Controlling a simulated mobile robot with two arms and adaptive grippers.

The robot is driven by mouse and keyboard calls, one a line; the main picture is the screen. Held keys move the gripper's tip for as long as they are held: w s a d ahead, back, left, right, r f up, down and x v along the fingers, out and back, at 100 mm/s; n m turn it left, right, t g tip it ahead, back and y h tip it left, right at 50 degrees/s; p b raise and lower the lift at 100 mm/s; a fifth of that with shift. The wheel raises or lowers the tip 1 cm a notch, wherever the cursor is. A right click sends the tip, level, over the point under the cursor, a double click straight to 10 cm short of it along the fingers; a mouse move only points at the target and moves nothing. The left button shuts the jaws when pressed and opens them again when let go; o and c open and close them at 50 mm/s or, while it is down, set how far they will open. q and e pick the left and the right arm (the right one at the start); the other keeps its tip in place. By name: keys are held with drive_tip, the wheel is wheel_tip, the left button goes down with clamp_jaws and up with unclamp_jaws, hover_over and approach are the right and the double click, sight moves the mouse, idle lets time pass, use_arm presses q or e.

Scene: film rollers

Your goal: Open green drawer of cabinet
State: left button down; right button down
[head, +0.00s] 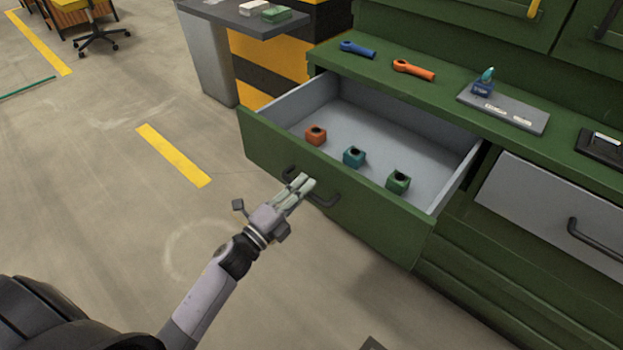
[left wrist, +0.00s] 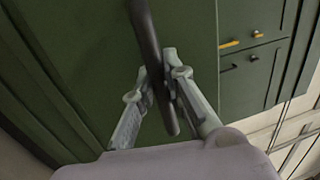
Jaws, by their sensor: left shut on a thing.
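The green drawer (head: 375,225) of the green cabinet (head: 440,85) stands pulled well out, showing its grey inside. Its dark bar handle (head: 325,201) is on the front panel. My left gripper (head: 305,182) is at this handle, with its fingers on either side of the bar. In the left wrist view the handle (left wrist: 150,50) runs between the two fingers of the gripper (left wrist: 172,95), which is shut on it. The drawer front fills much of that view behind the fingers. My right gripper is not in view.
An orange (head: 316,136), a teal (head: 354,156) and a green block (head: 398,181) sit in the drawer. A grey-fronted drawer (head: 550,210) is to the right. Blue (head: 358,49) and orange tools (head: 413,70) lie on the cabinet top.

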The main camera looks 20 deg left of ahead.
use_arm(q)
drive_tip(key=shift+v, duration=0.8)
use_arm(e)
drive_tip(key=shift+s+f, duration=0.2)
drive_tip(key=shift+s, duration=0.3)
use_arm(q)
drive_tip(key=shift+r, duration=0.1)
drive_tip(key=c, duration=1.6)
unclamp_jaws()
drive_tip(key=shift+s, duration=0.1)
drive_tip(key=v, duration=1.2)
drive_tip(key=shift+r, duration=0.1)
